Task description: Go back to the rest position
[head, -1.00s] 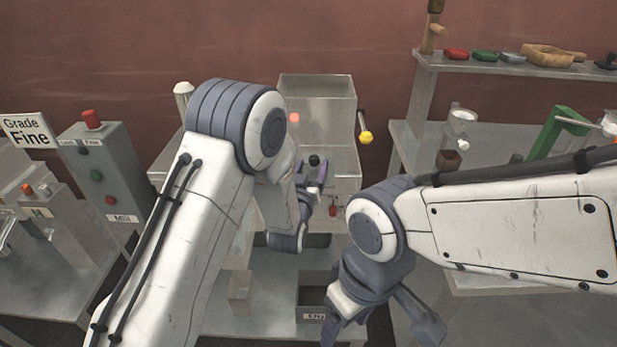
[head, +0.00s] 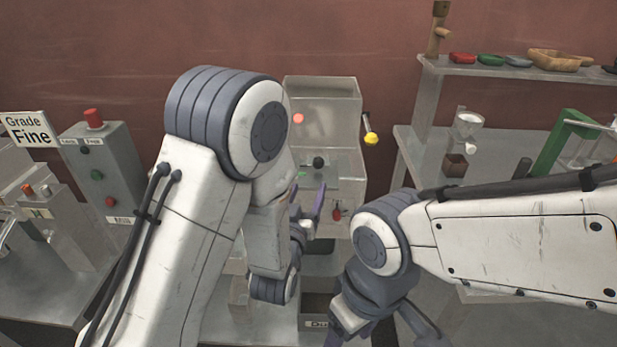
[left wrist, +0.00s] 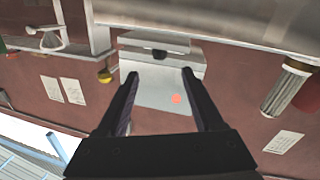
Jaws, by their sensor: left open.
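My left gripper (head: 307,203) is open in front of the filler machine (head: 322,103), below its black knob (head: 318,162). No object shows between its fingers. My left arm's links hide the machine's left side. In the left wrist view, which looks upside down, the two dark fingers of this gripper (left wrist: 162,75) stand apart, with the machine's pale body (left wrist: 165,87) and its red light beyond them. My right gripper (head: 385,338) is at the bottom edge, its fingers spread and their tips partly cut off; nothing shows in it.
A grey control box (head: 100,170) with buttons and a "Grade Fine" sign (head: 28,130) stand at left. A yellow-knobbed lever (head: 371,138) is on the machine's right. At right are a shelf with small trays (head: 463,58) and a green frame (head: 556,145). A labelled bin (head: 318,322) is low in front.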

